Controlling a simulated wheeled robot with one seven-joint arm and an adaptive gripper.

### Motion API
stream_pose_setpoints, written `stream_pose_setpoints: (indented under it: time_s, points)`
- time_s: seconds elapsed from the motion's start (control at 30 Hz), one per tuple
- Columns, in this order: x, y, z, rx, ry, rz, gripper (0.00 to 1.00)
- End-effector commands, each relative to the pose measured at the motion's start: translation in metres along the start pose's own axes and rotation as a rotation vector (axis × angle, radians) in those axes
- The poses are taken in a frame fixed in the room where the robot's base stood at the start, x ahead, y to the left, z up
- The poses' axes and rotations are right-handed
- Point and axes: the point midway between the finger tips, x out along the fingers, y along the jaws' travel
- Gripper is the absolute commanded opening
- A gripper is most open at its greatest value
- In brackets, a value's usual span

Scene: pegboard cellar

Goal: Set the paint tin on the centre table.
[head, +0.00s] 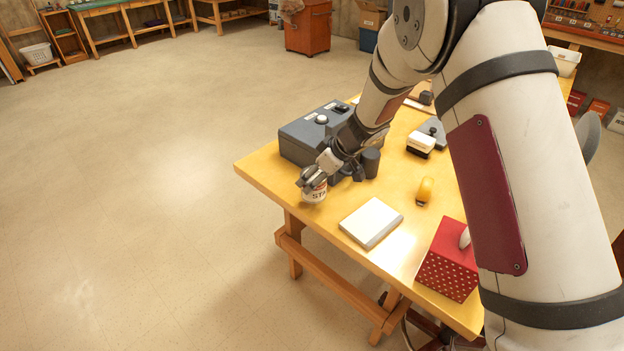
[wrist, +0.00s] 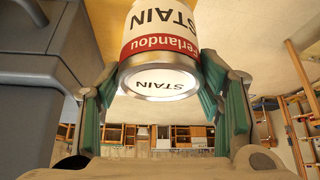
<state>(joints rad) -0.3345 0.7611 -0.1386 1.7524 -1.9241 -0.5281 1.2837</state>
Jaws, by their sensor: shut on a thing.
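The paint tin (head: 314,194) is white with a red band and the word STAIN. It is in my gripper (head: 313,181) near the front left edge of the wooden table (head: 260,172). In the wrist view the tin (wrist: 160,48) sits between the two green-padded fingers, which are shut on its sides. The wrist view shows its lid end facing the camera. I cannot tell whether the tin touches the tabletop or hangs just above it.
A grey box (head: 302,138) stands close behind the tin, with a dark cylinder (head: 371,162) right of my gripper. A white pad (head: 371,223), a yellow object (head: 425,190), a block brush (head: 421,145) and a red dotted tissue box (head: 447,265) occupy the table. Open floor lies left.

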Motion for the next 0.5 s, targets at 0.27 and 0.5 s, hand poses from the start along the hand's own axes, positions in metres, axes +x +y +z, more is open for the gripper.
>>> stream_pose_setpoints:
  time_s: [0.27,0.5]
  points:
    - [0.012,0.017,-0.015,-0.001,0.001,0.001,0.2]
    - [0.037,0.019,-0.002,0.003,0.0,-0.002,0.2]
